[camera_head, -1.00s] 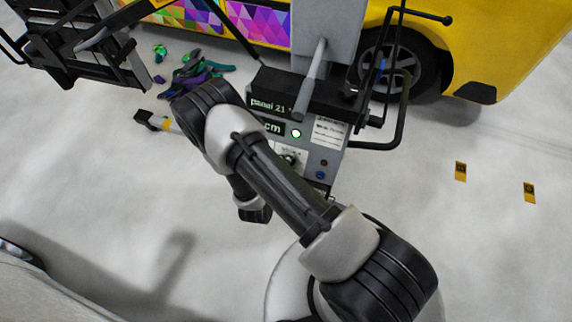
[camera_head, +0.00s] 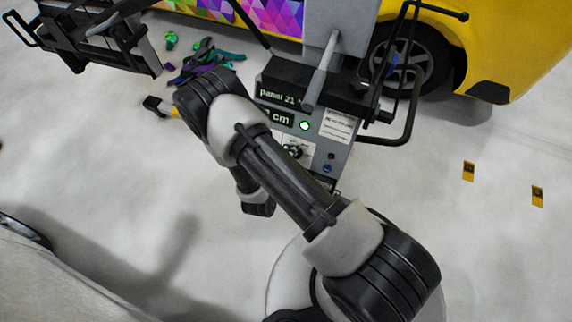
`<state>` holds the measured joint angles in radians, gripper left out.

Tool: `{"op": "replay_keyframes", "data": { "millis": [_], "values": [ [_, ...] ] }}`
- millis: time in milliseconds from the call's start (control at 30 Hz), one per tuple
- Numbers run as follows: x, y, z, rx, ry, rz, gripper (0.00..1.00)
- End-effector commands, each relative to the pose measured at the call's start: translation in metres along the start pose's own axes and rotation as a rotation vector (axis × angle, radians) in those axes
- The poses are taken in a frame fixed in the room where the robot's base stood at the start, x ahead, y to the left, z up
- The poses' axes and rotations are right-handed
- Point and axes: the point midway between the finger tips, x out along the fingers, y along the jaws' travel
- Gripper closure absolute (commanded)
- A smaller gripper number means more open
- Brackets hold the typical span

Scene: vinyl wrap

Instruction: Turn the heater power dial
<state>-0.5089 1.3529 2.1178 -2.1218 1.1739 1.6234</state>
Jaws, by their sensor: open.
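The heater power dial (camera_head: 294,151) is a small dark knob on a pale plate, low on the grey control panel (camera_head: 318,158). It shows just right of my forearm, which covers the panel's left part. A lit green button (camera_head: 305,126) and a display ending in "cm" sit above it. The end of my arm with my gripper (camera_head: 258,209) hangs low, left of the panel and apart from the dial. My gripper is small and dark here, partly behind my arm; its fingers are hard to make out. It is open and nothing shows in it.
A yellow vehicle (camera_head: 520,45) with a colourful wrap stands behind the panel. A black bar frame (camera_head: 408,125) juts out at the panel's right. Yellow markers (camera_head: 468,171) lie at right. Open floor surrounds these.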

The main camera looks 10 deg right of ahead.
Motion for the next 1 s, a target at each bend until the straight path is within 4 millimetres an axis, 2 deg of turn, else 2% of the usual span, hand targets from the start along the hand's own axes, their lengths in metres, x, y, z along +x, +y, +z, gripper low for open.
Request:
{"op": "replay_keyframes", "data": {
  "millis": [300, 500, 700, 1000],
  "values": [
    [-0.068, 0.001, -0.002, -0.003, 0.007, 0.002, 0.46],
    [-0.097, 0.001, -0.001, -0.001, 0.003, 0.001, 0.46],
    [-0.106, 0.0, 0.0, 0.001, 0.0, 0.001, 0.46],
    [-0.106, 0.0, 0.001, 0.001, 0.0, 0.0, 0.46]
  ]
}}
